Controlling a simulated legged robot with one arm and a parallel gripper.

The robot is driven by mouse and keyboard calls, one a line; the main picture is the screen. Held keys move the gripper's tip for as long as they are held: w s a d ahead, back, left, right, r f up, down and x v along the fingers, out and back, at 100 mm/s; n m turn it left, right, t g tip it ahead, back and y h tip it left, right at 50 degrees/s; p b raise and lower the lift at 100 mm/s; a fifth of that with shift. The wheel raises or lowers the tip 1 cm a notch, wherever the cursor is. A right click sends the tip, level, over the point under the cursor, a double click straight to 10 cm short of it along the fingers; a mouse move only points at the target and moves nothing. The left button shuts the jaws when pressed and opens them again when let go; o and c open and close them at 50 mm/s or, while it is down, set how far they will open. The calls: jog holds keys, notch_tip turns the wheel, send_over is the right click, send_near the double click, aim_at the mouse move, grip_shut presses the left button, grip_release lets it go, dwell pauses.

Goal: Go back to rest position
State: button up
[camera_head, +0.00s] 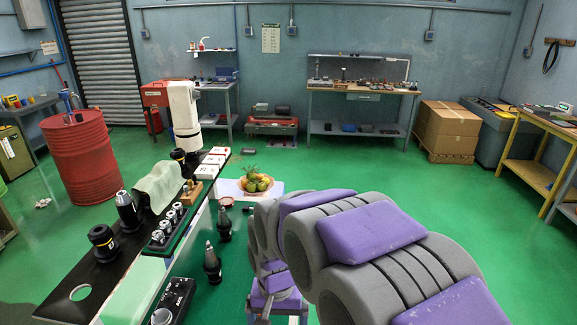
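My grey and purple arm rises from the lower right and bends down near the middle of the picture. Its lower links show below the bend and run toward the bottom edge. The fingers of my gripper cannot be made out; they are hidden behind the arm or out of the picture. No object can be seen held.
Left of my arm is a tooling cart (62,296) bearing several black tool holders (127,212) and a green cloth (160,186). A fruit bowl (257,187) lies beyond the bend. A red barrel (82,158), workbench (362,92) and boxes (447,129) stand farther back. Green floor between is open.

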jog(key=s+d+r, duration=0.2)
jog(key=s+d, duration=0.6)
jog(key=s, duration=0.3)
jog(key=s+d+r+g, duration=0.1)
jog(key=s+d+r, duration=0.1)
jog(key=s+d, duration=0.6)
jog(key=s, duration=0.3)
jog(key=shift+s+d+n, duration=0.3)
jog(key=shift+s+d, duration=0.05)
jog(key=shift+d, duration=0.05)
